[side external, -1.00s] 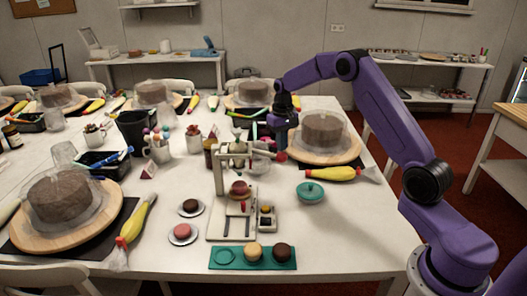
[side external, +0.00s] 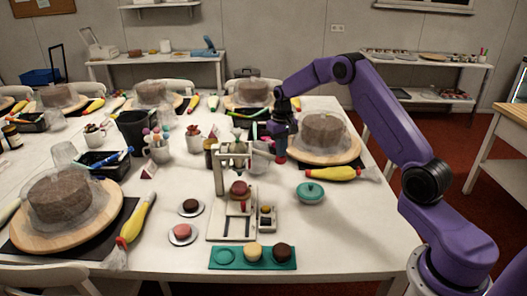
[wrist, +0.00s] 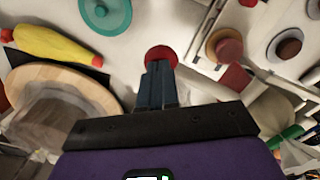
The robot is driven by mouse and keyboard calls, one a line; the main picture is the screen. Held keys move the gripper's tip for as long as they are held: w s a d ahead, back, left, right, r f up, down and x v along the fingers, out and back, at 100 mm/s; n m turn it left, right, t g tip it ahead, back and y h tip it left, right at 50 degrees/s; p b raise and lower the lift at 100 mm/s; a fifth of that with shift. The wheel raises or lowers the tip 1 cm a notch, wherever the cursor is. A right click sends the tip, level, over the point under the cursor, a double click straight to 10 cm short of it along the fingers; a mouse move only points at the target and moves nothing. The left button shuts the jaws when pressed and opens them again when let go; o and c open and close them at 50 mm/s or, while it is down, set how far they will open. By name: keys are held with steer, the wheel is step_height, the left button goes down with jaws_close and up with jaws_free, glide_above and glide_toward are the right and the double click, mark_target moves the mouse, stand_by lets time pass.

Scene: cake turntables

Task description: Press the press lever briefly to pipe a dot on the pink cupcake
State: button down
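The press (side external: 219,180) stands on a pale base near the table's front middle. A pink cupcake (side external: 239,189) sits in it under the press head; a pink round top, seemingly this cupcake, shows in the wrist view (wrist: 228,47). The press lever reaches right to a red knob (side external: 281,159), also in the wrist view (wrist: 160,54). My gripper (side external: 280,150) points down above the knob, its fingers together. In the wrist view the fingertips (wrist: 159,66) overlap the knob's edge and seem to touch it. Most of the lever arm is hard to make out.
A teal lidded pot (side external: 310,192) stands right of the press. A covered cake on a wooden turntable (side external: 300,157) and a yellow piping bag (side external: 330,174) are close to my gripper. A teal tray (side external: 222,264) with two cupcakes lies in front; small plates are at left.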

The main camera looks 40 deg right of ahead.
steer(key=shift+f, duration=1.45)
stand_by(0.3)
steer(key=shift+r, duration=4.6)
steer(key=shift+a, duration=0.2)
steer(key=s+a+r+n, duration=0.3)
steer(key=s+a+n, duration=0.1)
steer(key=s+a, duration=0.55)
steer(key=s+a+r+n, duration=0.35)
steer(key=s+a, duration=0.45)
steer(key=a, duration=0.3)
steer(key=s+f+n, duration=0.2)
steer(key=s+n, duration=0.6)
steer(key=s, duration=1.6)
steer(key=shift+s+d, duration=0.3)
steer(key=shift+s, duration=0.05)
